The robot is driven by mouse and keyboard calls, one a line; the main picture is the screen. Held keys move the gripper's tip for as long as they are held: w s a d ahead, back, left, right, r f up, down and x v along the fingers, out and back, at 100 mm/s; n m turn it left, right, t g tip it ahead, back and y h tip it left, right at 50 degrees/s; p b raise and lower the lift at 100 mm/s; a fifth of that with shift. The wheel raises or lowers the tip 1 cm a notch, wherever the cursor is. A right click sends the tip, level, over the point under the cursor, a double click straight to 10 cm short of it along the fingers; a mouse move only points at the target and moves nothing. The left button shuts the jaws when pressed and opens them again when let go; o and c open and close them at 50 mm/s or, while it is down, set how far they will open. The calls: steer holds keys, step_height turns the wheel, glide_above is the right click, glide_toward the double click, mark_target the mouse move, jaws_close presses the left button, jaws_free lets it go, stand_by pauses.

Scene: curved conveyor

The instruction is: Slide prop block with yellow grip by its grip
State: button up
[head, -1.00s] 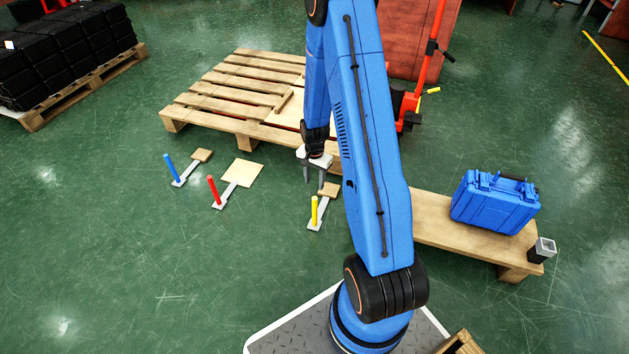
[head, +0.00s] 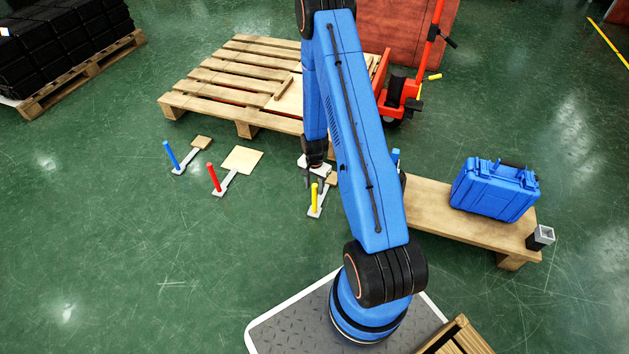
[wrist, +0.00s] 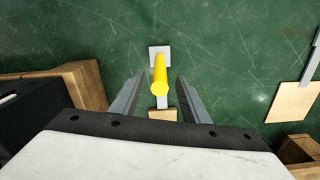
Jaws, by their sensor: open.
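The prop block with the yellow grip (head: 315,198) lies on the green floor, its upright yellow post at the near end of a flat grey bar. Its wooden block (head: 332,180) is at the far end, partly hidden by my arm. In the wrist view the yellow grip (wrist: 159,75) points up toward the camera, between and slightly beyond the fingertips. My gripper (wrist: 157,82) is open and empty, one finger on each side of the grip, with a gap on both sides. In the head view my gripper (head: 314,182) is right behind the yellow grip.
Props with a red grip (head: 213,178) and a blue grip (head: 171,156) lie to the left. A wooden pallet (head: 245,115) with a red pallet jack (head: 400,95) stands behind. A low wooden bench (head: 430,205) carrying a blue case (head: 495,190) is right. Floor in front is clear.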

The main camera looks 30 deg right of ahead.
mark_target(315, 193)
steer(key=shift+f, duration=2.65)
jaws_close()
